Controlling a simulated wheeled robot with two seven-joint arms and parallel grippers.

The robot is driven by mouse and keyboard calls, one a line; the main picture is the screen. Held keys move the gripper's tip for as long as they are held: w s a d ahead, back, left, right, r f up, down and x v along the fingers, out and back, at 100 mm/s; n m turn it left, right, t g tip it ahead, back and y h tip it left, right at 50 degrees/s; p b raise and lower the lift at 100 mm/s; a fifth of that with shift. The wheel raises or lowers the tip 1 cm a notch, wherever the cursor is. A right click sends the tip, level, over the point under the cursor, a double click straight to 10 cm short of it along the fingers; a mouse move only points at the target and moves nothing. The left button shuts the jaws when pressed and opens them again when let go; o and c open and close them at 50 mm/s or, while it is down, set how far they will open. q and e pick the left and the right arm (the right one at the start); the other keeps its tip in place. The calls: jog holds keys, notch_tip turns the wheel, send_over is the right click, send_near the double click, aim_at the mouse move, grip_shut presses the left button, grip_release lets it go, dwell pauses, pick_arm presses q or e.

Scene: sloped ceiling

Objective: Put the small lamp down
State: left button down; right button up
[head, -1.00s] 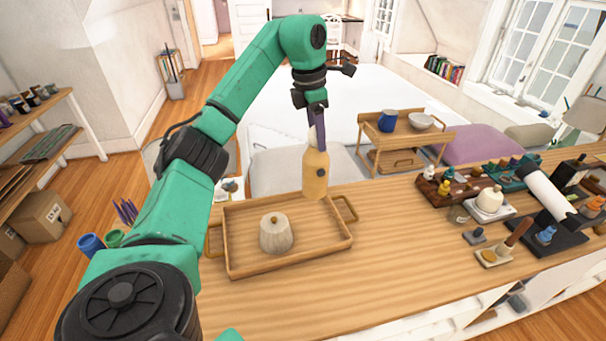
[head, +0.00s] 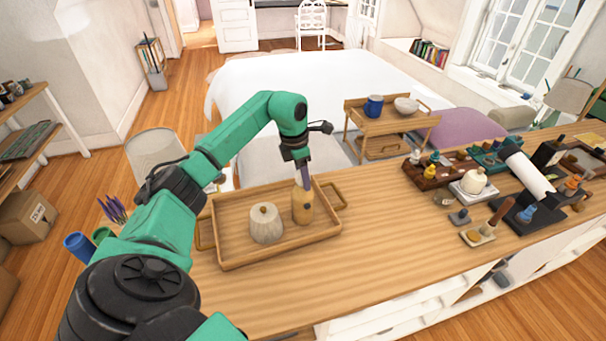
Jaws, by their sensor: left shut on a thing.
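The small lamp (head: 302,208) is a tan, bottle-shaped piece with a small dark round spot on its front. It is upright, within the right part of the wooden tray (head: 238,258). My left gripper (head: 304,178) points down from above and is shut on the top of the lamp. The lamp's base is at or very close to the tray floor; I cannot tell whether it touches. My right gripper is not in view.
A beige ribbed pot with a knob (head: 266,224) stands in the tray, left of the lamp. The wooden counter (head: 370,250) is clear right of the tray. Chess-like pieces on a dark board (head: 438,176) and other small items crowd the counter's right side.

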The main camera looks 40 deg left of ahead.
pick_arm(q)
jog(key=shift+c, duration=1.6)
grip_release()
jog(key=r, duration=0.4)
jog(key=s+r+b, duration=0.1)
jog(key=r, duration=0.3)
jog(key=r+b, duration=0.1)
jog(key=r, duration=0.3)
jog(key=shift+s+a, duration=0.35)
jog(key=shift+a, duration=0.05)
